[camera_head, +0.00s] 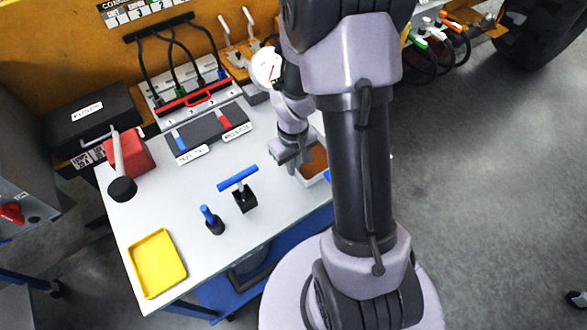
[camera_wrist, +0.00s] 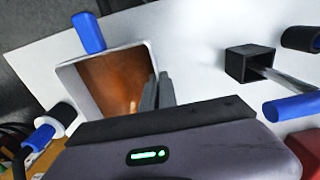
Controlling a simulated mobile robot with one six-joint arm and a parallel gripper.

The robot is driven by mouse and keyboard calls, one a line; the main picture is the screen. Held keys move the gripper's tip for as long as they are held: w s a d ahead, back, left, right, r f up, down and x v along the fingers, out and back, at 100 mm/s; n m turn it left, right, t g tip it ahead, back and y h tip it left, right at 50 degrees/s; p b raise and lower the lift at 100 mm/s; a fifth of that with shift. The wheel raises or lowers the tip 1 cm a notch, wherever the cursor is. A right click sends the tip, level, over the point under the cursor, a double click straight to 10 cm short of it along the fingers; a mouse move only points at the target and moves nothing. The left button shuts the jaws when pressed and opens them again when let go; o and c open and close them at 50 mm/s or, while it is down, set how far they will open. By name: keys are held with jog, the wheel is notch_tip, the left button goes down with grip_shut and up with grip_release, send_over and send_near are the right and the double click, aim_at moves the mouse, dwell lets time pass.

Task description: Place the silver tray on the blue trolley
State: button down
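A silver-rimmed tray (camera_head: 313,163) with a brown inside sits at the right side of the white tabletop, partly hidden behind my arm. It also shows in the wrist view (camera_wrist: 112,85), with a blue grip at its far edge. My gripper (camera_head: 293,158) is at the tray's side. In the wrist view its fingers (camera_wrist: 158,92) are close together, one on each side of the tray's right wall. I cannot tell whether the tray is lifted. A blue surface (camera_head: 225,292), possibly the trolley, shows below the table's front edge, partly hidden by the tabletop and my base.
A yellow tray (camera_head: 157,263) lies at the table's front left. A blue T-handle tool (camera_head: 241,188) and a blue-topped peg (camera_head: 211,220) stand mid-table. A red block with a lever (camera_head: 133,152) is at left. Open floor (camera_head: 480,200) lies to the right.

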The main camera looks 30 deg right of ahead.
jog(key=shift+f+b, duration=0.65)
jog(key=shift+f, duration=1.4)
jog(key=c, duration=1.7)
grip_release()
jog(key=a+r+m+t+p, duration=0.1)
jog(key=a+r+p, duration=0.1)
jog(key=r, duration=0.9)
jog(key=a+r+t+p, duration=0.1)
jog(key=a+r+p, duration=0.15)
jog(key=r, duration=0.75)
jog(key=s+a+r+m+t, duration=0.1)
jog(key=s+a+r, duration=0.2)
jog(key=r, duration=0.1)
jog(key=s+a+r+m+t+y, duration=0.1)
jog(key=s+a+r, duration=0.2)
jog(key=s+r, duration=0.1)
jog(key=s+a+r+m+t+y, duration=0.1)
jog(key=s+a+r, duration=0.3)
jog(key=r, duration=0.1)
jog(key=shift+s+a+m+t, duration=0.1)
jog(key=shift+m+t, duration=0.3)
